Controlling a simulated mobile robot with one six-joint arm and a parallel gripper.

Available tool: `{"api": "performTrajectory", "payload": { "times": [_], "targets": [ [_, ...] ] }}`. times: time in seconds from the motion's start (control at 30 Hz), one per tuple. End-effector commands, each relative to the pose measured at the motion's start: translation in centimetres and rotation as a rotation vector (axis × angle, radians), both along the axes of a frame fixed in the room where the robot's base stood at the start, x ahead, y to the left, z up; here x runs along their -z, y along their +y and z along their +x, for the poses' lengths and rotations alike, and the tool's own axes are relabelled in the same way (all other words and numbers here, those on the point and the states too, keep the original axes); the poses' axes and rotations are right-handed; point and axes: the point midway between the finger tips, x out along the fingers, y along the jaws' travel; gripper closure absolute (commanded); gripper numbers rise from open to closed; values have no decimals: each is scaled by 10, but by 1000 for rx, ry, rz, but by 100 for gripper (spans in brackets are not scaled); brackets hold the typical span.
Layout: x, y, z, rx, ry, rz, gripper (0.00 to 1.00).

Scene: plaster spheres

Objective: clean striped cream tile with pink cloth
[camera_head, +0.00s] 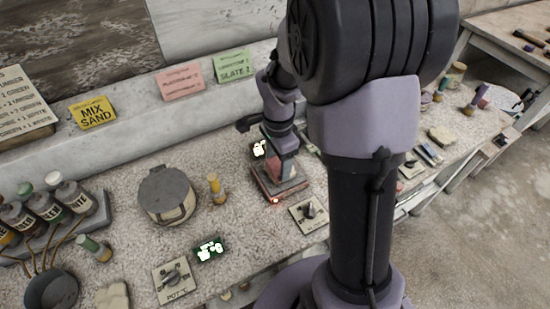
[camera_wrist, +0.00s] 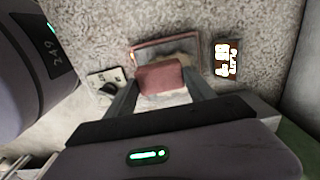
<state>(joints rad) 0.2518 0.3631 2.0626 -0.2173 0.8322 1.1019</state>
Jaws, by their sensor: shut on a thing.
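A pink cloth (camera_wrist: 160,77) is folded into a small block between my gripper's two fingers in the wrist view. My gripper (camera_wrist: 163,88) is shut on it. In the head view my gripper (camera_head: 283,158) points down at the counter, with the cloth (camera_head: 280,171) below it. The cloth covers part of the tile, and stripes are hard to make out. I cannot tell whether cloth and tile touch.
A dial plate (camera_head: 308,212) sits close to the tile's front right. A lit display (camera_head: 259,149) is just behind it, another display (camera_head: 209,249) to the front left. A lidded pot (camera_head: 167,194) and a yellow bottle (camera_head: 216,188) stand to the left on the speckled counter.

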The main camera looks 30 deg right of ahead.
Motion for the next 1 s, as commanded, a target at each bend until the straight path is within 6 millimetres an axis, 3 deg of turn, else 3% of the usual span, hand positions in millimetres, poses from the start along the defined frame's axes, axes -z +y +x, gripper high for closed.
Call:
{"api": "performTrajectory", "payload": {
  "times": [0.27,0.53,1.0],
  "targets": [
    [1,-3,0,0,0,0,70],
    [3,-31,1,0,0,0,70],
    [4,-31,1,-1,0,0,70]
  ]
}}
